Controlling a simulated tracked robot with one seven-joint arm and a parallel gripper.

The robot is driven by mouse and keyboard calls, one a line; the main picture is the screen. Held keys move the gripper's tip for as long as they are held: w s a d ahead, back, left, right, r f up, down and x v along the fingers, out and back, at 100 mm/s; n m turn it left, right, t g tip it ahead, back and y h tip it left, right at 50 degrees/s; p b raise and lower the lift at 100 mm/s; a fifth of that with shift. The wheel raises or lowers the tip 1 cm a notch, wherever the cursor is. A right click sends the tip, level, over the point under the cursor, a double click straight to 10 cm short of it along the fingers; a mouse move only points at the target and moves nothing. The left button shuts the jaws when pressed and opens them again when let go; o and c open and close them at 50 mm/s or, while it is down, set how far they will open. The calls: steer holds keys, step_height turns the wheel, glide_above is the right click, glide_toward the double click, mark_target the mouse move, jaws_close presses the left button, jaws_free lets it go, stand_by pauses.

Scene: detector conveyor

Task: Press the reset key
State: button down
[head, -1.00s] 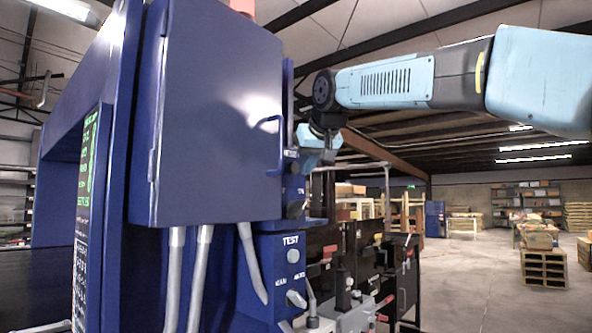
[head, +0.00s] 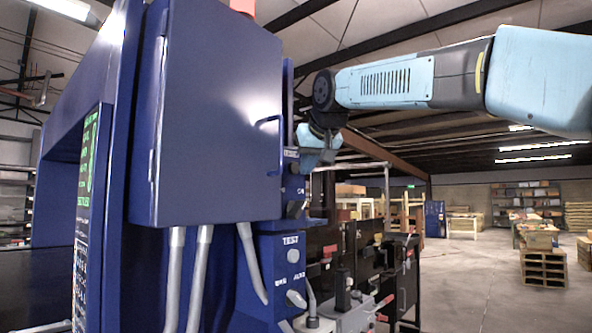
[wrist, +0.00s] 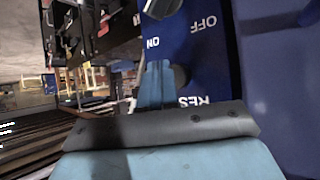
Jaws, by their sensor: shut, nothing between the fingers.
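My gripper (head: 309,160) is shut and empty beside the blue control box under the big cabinet's right edge. In the wrist view its closed light-blue fingers (wrist: 156,84) lie over or close to the dark blue panel (wrist: 207,62). A white label reading "RES", upside down in the wrist view (wrist: 193,102), is partly covered by my gripper's body. I cannot tell whether the fingertips touch the panel. A dark rotary knob (wrist: 163,7) with ON and OFF lettering is beyond the fingertips; it also shows in the head view (head: 294,209).
The blue cabinet (head: 215,120) with its handle (head: 268,130) stands left of my gripper. A lower blue TEST box (head: 280,265) has a pale button and a knob. Grey conduits (head: 199,280) hang below the cabinet.

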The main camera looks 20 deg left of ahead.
steer(key=shift+a, duration=0.1)
steer(key=shift+w+a, duration=0.15)
steer(key=shift+a, duration=0.15)
steer(key=shift+w+a, duration=0.15)
steer(key=shift+a, duration=0.3)
stand_by(1.1)
steer(key=shift+d, duration=0.15)
steer(key=shift+s+d, duration=0.3)
steer(key=shift+d, duration=0.4)
steer(key=shift+s+d, duration=0.35)
steer(key=shift+d, duration=0.45)
steer(key=shift+s+d, duration=0.3)
steer(key=shift+d, duration=0.45)
steer(key=shift+s+d, duration=0.35)
steer(key=shift+d, duration=0.45)
